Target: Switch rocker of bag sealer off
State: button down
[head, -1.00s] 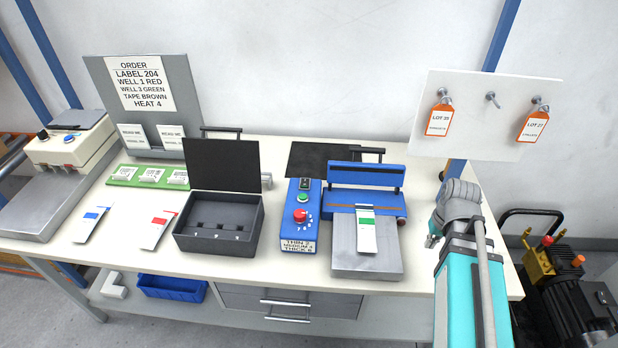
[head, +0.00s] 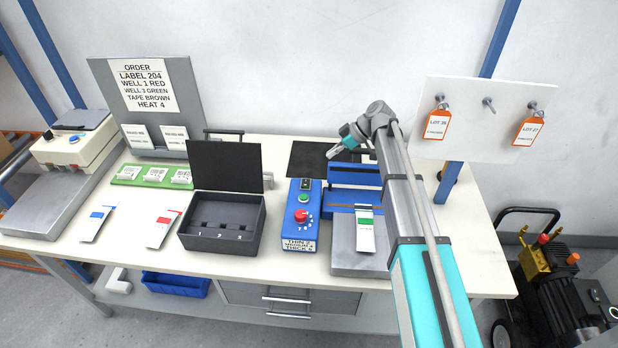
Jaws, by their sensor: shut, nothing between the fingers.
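The blue bag sealer (head: 315,211) stands on the bench right of centre. Its control box carries a small black rocker (head: 305,184) at the far end, a green button (head: 303,198) and a red knob (head: 301,215). Which way the rocker is tipped is too small to tell. A white pouch with a green mark (head: 365,234) lies on the sealer's grey plate. My gripper (head: 331,154) is shut and empty, above the far part of the sealer, up and to the right of the rocker and apart from it. My arm hides the sealer's right side.
A black open case (head: 221,243) stands left of the sealer. Two pouches (head: 163,229) and a green rack (head: 153,175) lie farther left. An order board (head: 146,86) stands behind. A white panel with orange tags (head: 485,108) stands at right.

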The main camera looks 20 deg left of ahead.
jog(key=shift+a+r, duration=0.1)
jog(key=shift+a, duration=0.1)
dwell(0.3)
jog(key=b, duration=0.8)
send_over(302, 184)
jog(key=w+d, duration=0.1)
jog(key=d, duration=0.1)
jog(key=f, duration=0.7)
jog(key=shift+w+a+f, duration=0.2)
jog(key=shift+f, duration=0.05)
jog(key=shift+s+d+f+b, duration=0.1)
jog(key=shift+s+f+b, duration=0.05)
jog(key=shift+f+b, duration=0.7)
jog(key=shift+s+d+f+b, duration=0.15)
jog(key=shift+f+b, duration=0.45)
jog(key=shift+f, duration=0.3)
jog(key=shift+a, duration=0.1)
